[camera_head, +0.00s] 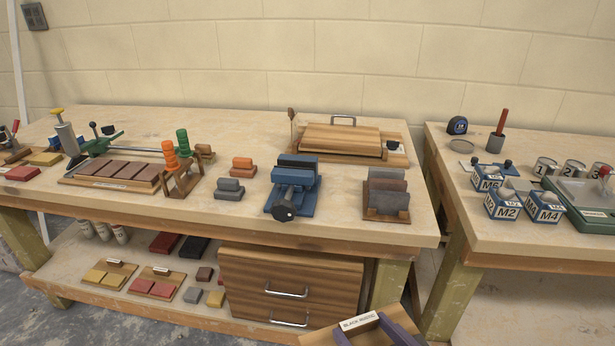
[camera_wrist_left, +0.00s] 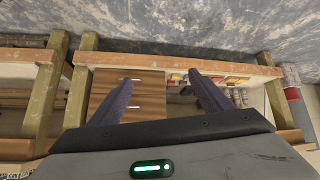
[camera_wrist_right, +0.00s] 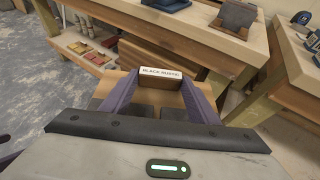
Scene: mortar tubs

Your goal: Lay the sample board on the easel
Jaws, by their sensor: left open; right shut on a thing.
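The sample board (camera_head: 318,339) is a wooden board with a raised block labelled "BLACK RUSTIC", at the bottom edge of the head view. My right gripper (camera_head: 364,324) is shut on that block, holding the board in front of the bench. In the right wrist view the board (camera_wrist_right: 165,98) shows between the fingers (camera_wrist_right: 160,78), with dark pieces on it partly hidden.
In front of the stand are a blue clamp-like device (camera_head: 293,187) and a rack of upright slabs (camera_head: 387,196). A drawer cabinet (camera_head: 290,282) is under the bench. A second bench (camera_head: 520,232) with labelled boxes stands right, across a gap.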

